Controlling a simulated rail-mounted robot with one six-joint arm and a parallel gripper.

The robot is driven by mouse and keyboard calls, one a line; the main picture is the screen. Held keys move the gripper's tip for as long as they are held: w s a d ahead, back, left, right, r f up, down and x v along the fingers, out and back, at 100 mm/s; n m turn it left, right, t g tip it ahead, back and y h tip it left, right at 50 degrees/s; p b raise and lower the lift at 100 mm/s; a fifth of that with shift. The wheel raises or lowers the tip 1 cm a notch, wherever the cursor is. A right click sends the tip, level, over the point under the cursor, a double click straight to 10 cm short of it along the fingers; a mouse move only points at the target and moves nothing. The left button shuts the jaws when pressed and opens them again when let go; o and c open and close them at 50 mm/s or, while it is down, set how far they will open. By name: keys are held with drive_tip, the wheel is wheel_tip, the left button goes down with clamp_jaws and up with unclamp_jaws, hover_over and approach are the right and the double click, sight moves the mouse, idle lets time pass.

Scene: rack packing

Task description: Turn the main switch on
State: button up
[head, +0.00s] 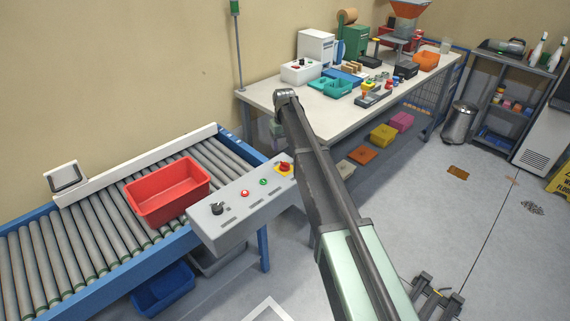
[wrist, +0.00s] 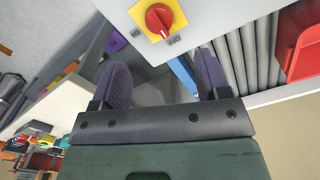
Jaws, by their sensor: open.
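The main switch (head: 284,168) is a red rotary handle on a yellow plate, at the right end of the grey control panel (head: 232,214).
The panel also carries a black knob (head: 217,208), a red button (head: 245,193) and a green button (head: 263,182). A red bin (head: 170,192) sits on the roller conveyor (head: 80,240) behind it. A loaded workbench (head: 270,97) stands beyond. The floor at right is mostly open.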

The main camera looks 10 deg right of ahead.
sight(285, 163)
wheel_tip(285, 163, down, 10)
drive_tip(key=b, duration=0.9)
drive_tip(key=shift+d+f, duration=0.1)
drive_tip(key=c, duration=0.9)
